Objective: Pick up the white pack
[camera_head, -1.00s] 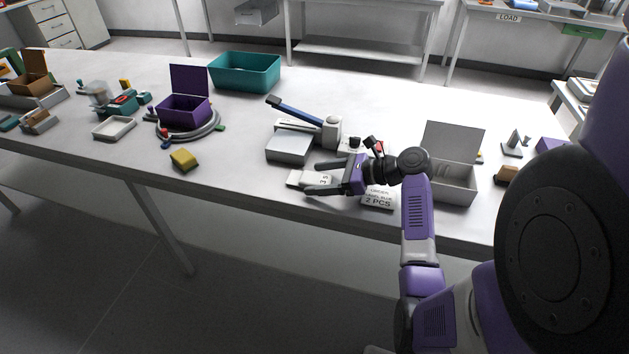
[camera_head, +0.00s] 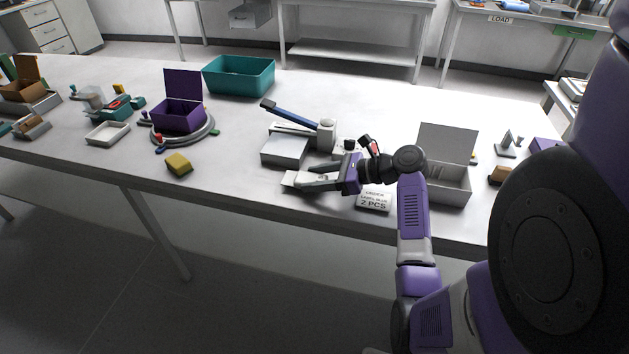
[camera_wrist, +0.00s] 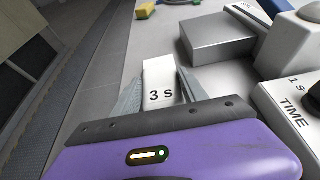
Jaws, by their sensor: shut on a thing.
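The white pack (camera_head: 291,179), a flat white block, lies at the front of the table. In the wrist view the pack (camera_wrist: 159,72) is marked "3 s" and sits between the two grey fingers. My gripper (camera_head: 312,182) is purple with grey fingers and is shut on the pack from the right. It also shows in the wrist view (camera_wrist: 160,88). The fingers hide the pack's sides in part. I cannot tell whether the pack is clear of the table.
A grey press with a blue lever (camera_head: 284,111) stands just behind the pack. An open grey box (camera_head: 447,184) is to the right. A yellow block (camera_head: 179,163) lies left, with clear table between.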

